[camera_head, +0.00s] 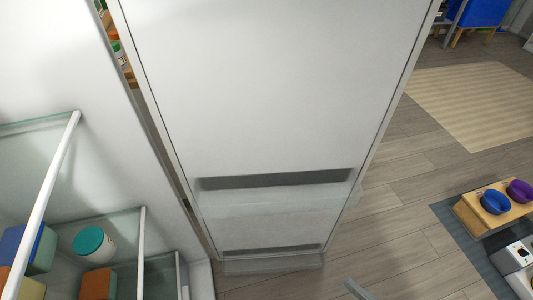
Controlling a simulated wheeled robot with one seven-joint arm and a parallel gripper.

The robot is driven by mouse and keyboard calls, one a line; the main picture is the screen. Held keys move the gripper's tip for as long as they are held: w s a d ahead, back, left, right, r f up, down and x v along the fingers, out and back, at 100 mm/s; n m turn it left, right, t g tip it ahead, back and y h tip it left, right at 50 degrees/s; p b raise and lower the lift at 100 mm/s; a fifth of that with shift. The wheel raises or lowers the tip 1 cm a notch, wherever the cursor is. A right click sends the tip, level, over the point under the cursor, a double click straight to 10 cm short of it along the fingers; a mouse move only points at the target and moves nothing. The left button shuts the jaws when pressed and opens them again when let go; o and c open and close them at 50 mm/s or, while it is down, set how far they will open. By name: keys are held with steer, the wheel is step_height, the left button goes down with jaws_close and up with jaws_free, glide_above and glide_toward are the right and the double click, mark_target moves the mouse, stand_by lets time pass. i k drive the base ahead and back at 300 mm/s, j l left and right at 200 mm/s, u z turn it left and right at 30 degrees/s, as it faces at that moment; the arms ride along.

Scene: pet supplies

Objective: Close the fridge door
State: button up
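The fridge door (270,100) stands open in the middle of the head view. It is a tall white panel with two darker horizontal bands near its lower end. The fridge (60,60) is at the left, with its inside exposed. Its glass shelves with white front edges (48,185) hold a white jar with a teal lid (94,244) and several boxes. The door meets the fridge side along a dark gap. My gripper cannot be made out in this view.
At the right, a wooden stand (480,209) holds a blue bowl (495,201) and a purple bowl (520,190). A beige rug (475,100) lies behind. Wood floor right of the door is clear.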

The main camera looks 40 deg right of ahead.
mark_target(270, 118)
steer(key=z, duration=1.6)
steer(key=i+l+z, duration=0.15)
steer(key=z, duration=0.2)
steer(key=i+l+z, duration=0.1)
steer(key=z, duration=0.3)
steer(key=i+z, duration=0.2)
steer(key=z, duration=0.15)
steer(key=i+j+u, duration=0.15)
steer(key=i+u, duration=0.65)
steer(key=i, duration=0.15)
steer(key=i+l+u, duration=0.15)
steer(key=i+u, duration=0.35)
steer(key=i, duration=0.9)
steer(key=i+l+u, duration=0.1)
steer(key=i, duration=0.95)
steer(key=i+u, duration=0.3)
steer(key=i, duration=0.15)
steer(key=i+l+u, duration=0.1)
steer(key=i+u, duration=0.2)
steer(key=i, duration=0.2)
steer(key=i+l+u, duration=0.3)
steer(key=i, duration=0.15)
steer(key=u, duration=3.65)
